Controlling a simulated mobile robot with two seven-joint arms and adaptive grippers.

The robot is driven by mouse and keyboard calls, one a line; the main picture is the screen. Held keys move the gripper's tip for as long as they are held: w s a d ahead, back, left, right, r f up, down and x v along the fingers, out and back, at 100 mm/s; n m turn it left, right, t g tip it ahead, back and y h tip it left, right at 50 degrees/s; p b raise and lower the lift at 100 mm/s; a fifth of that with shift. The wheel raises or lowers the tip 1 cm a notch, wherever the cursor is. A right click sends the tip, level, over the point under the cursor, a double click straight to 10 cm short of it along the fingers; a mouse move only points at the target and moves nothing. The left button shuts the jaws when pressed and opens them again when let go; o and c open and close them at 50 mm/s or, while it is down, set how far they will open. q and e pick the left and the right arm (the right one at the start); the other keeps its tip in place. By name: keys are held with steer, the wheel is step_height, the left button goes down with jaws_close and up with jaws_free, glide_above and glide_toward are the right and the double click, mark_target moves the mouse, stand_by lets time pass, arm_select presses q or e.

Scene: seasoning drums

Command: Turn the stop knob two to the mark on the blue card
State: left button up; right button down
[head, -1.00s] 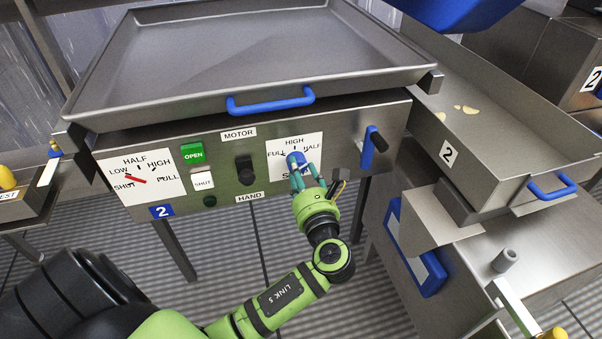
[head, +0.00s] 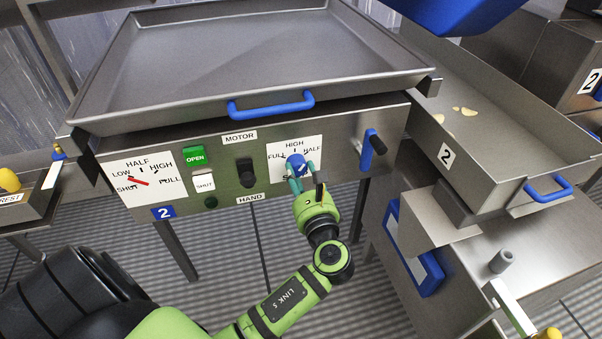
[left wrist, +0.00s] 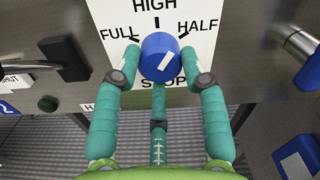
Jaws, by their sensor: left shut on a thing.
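The stop knob (head: 297,165) is a blue round knob on a white dial plate marked FULL, HIGH, HALF and STOP, on the front of steel station 2. It also shows in the left wrist view (left wrist: 157,53). A white stripe on its face slants toward the upper right, on the HALF side. My left gripper (head: 302,178) is shut on the knob, with teal fingers on either side of it in the left wrist view (left wrist: 160,70). STOP is partly hidden. A blue-framed card (head: 408,240) hangs at the right; its mark is unreadable. My right gripper is not in view.
A blue tray handle (head: 270,106) juts out above.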

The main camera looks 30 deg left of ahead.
arm_select(q)
steer(key=shift+d+f+n, duration=0.1)
steer(key=shift+f+n, duration=0.2)
steer(key=shift+n, duration=1.1)
steer(key=shift+n+b, duration=0.3)
steer(key=shift+n, duration=0.4)
steer(key=shift+n+b, duration=0.45)
steer(key=shift+n, duration=0.65)
steer(key=o, duration=1.1)
steer(key=shift+o, duration=0.2)
steer(key=shift+d+r, duration=0.1)
steer(key=shift+r, duration=0.1)
steer(key=v, duration=0.7)
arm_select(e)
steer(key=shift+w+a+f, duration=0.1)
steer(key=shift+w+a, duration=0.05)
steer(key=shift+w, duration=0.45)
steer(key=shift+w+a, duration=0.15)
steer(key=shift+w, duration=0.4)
arm_select(q)
steer(key=shift+s+d, duration=0.1)
